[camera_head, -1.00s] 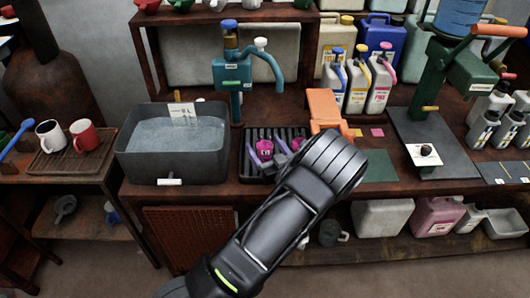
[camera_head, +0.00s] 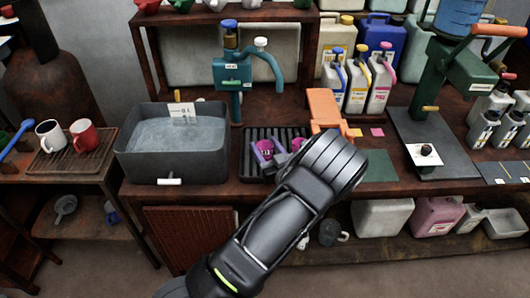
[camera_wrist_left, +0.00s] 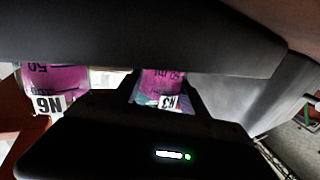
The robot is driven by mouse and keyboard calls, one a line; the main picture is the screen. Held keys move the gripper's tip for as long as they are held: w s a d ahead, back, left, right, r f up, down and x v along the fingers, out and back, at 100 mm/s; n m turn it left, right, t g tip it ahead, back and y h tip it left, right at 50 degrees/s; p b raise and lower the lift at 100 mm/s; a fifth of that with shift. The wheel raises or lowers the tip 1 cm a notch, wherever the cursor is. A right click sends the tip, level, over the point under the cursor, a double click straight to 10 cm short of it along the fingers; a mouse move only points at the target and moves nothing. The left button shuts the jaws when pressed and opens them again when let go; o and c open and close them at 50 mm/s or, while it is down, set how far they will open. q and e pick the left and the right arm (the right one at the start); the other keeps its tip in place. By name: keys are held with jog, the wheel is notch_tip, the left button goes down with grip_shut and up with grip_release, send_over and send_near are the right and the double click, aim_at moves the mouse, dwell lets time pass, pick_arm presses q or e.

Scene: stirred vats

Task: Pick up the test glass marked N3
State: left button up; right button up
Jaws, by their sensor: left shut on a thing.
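The test glass marked N3 (camera_wrist_left: 162,88), holding magenta liquid, shows between my left gripper's fingers in the left wrist view, partly hidden by them. My left gripper (camera_head: 270,152) is shut on it at the dark slatted rack (camera_head: 250,172) in the head view. There, the magenta glass (camera_head: 265,148) shows between the light purple fingers. I cannot tell whether it is clear of the rack. A second magenta glass, marked N6 (camera_wrist_left: 42,90), stands beside it in the left wrist view. My right gripper is not in view.
A grey water basin (camera_head: 170,165) stands left of the rack. A teal pump with a spout (camera_head: 233,80) rises behind it. An orange block (camera_head: 325,108) and several white bottles (camera_head: 357,85) stand behind and right. A green mat (camera_head: 378,166) lies clear to the right.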

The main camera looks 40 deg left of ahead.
pick_arm(q)
jog(key=shift+r, duration=0.15)
notch_tip(320, 180, up, 10)
dwell(0.7)
dwell(0.6)
